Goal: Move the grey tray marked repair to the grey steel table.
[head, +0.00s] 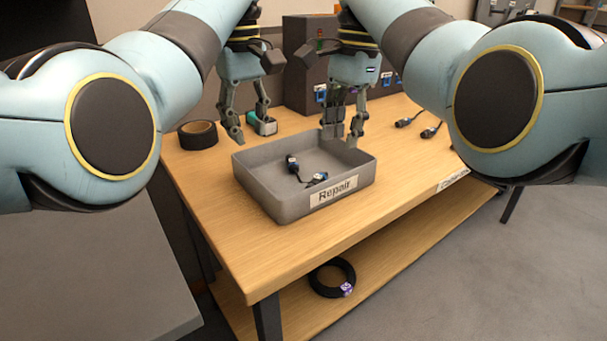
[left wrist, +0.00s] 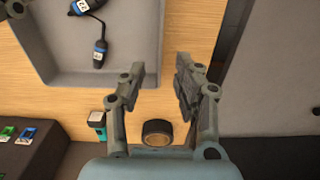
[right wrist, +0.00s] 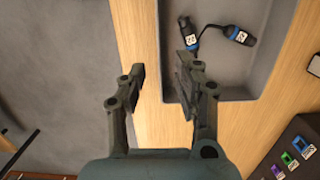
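The grey tray (head: 262,195) marked Repair sits on the wooden table and holds two dark connectors with blue parts (head: 292,164). In the head view, my left gripper (head: 250,131) is above the tray's far left corner, and my right gripper (head: 341,136) is at its far right side. Both are open and empty. In the left wrist view, a wall of the tray (left wrist: 158,40) lies between the fingers' lines; the right wrist view shows the same with the opposite wall (right wrist: 162,40). Contact cannot be told. A grey flat surface, apparently the steel table (head: 110,275), is at lower left.
A black tape roll (head: 198,135) and a small green-and-white item (head: 264,125) stand behind the tray. A dark cabinet (head: 300,85) is at the back. Loose connectors (head: 408,122) lie at right. The grey surface looks clear.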

